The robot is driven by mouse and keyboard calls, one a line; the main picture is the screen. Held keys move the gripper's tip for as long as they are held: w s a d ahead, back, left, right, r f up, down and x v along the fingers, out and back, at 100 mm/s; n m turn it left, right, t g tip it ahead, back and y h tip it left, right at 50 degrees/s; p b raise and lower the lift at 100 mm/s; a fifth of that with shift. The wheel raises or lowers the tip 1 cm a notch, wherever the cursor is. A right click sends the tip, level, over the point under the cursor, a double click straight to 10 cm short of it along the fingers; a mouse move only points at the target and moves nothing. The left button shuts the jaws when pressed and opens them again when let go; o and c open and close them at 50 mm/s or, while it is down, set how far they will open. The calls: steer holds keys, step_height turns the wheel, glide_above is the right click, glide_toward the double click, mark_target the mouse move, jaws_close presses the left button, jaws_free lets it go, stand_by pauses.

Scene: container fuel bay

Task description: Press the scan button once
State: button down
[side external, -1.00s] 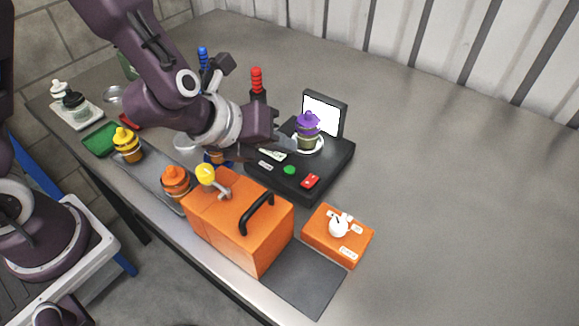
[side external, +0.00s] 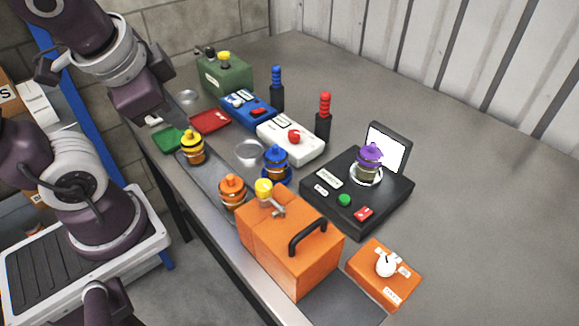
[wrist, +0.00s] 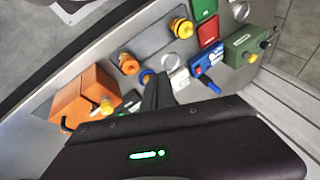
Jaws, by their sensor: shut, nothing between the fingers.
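The black scanner unit (side external: 318,203) stands on the grey table in the side view, with a green button (side external: 344,200), a red switch (side external: 363,214) and a lit white screen (side external: 386,147). Its labels are too small to read. A purple-capped canister (side external: 368,161) stands upright on its round white pad. My gripper (side external: 155,121) is at the upper left, over the far left side of the table and well away from the scanner. Its fingers (wrist: 157,90) look shut and empty in the wrist view, where the scanner is mostly hidden.
An orange box (side external: 265,245) with a black handle stands in front of the scanner. An orange dial unit (side external: 399,290) is at its right. Blue (side external: 275,162), orange (side external: 232,191) and yellow (side external: 192,147) canisters stand left of it. The table's right side is clear.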

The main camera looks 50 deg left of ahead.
steer(key=w+d+r+n+h, duration=0.3)
steer(key=d+r+n, duration=0.2)
steer(key=n, duration=0.1)
steer(key=n+g, duration=0.5)
steer(key=n, duration=1)
glide_above(344, 198)
step_height(344, 198, down, 7)
steer(key=shift+r, duration=0.1)
step_height(344, 198, down, 14)
